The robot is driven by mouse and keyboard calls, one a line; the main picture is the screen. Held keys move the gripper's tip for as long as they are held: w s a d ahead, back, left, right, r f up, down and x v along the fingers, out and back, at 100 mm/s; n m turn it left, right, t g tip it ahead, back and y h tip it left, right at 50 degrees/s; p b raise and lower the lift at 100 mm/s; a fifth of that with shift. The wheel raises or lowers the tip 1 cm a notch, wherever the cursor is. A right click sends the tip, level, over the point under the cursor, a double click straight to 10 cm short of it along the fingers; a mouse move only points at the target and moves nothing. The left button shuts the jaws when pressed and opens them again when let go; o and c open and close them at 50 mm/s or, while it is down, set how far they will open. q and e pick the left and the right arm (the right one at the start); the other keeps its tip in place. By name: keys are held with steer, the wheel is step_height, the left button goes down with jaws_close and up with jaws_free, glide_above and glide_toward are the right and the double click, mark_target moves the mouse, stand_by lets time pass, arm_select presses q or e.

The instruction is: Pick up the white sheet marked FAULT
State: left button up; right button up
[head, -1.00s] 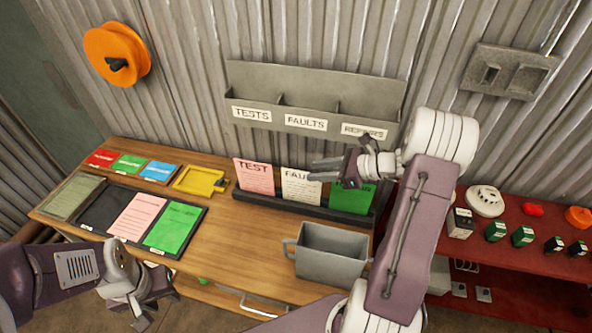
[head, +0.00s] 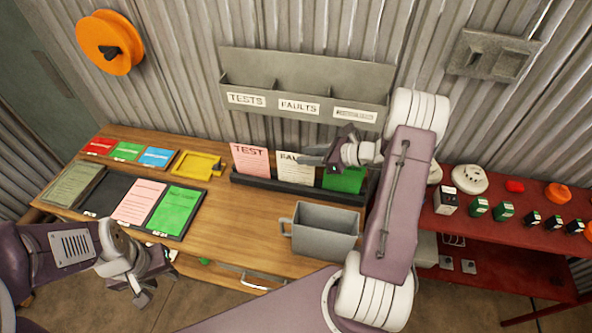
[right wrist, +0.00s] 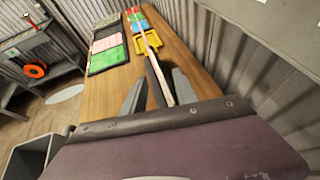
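The white sheet marked FAULT (head: 293,174) stands upright in a dark rack on the wooden bench, between a pink TEST sheet (head: 249,160) and a green sheet (head: 344,180). My right gripper (head: 308,161) is at the sheet's upper right and hides part of its heading. In the right wrist view the right gripper's fingers (right wrist: 158,92) are apart, with thin upright sheet edges (right wrist: 150,66) showing between them. I cannot tell whether they touch the sheet. My left gripper (head: 152,284) is empty, with its fingers apart, low at the bench's front left.
A grey bin (head: 322,234) stands in front of the rack. A wall holder (head: 300,75) labelled TESTS and FAULTS hangs above. A yellow frame (head: 197,165) and a dark tray of sheets (head: 96,205) lie left. A red shelf (head: 455,226) with small parts stands right.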

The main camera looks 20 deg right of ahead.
steer(key=x, duration=0.2)
steer(key=shift+w+f, duration=0.15)
steer(key=shift+w, duration=0.15)
steer(key=shift+s, duration=0.15)
jaws_close()
stand_by(0.9)
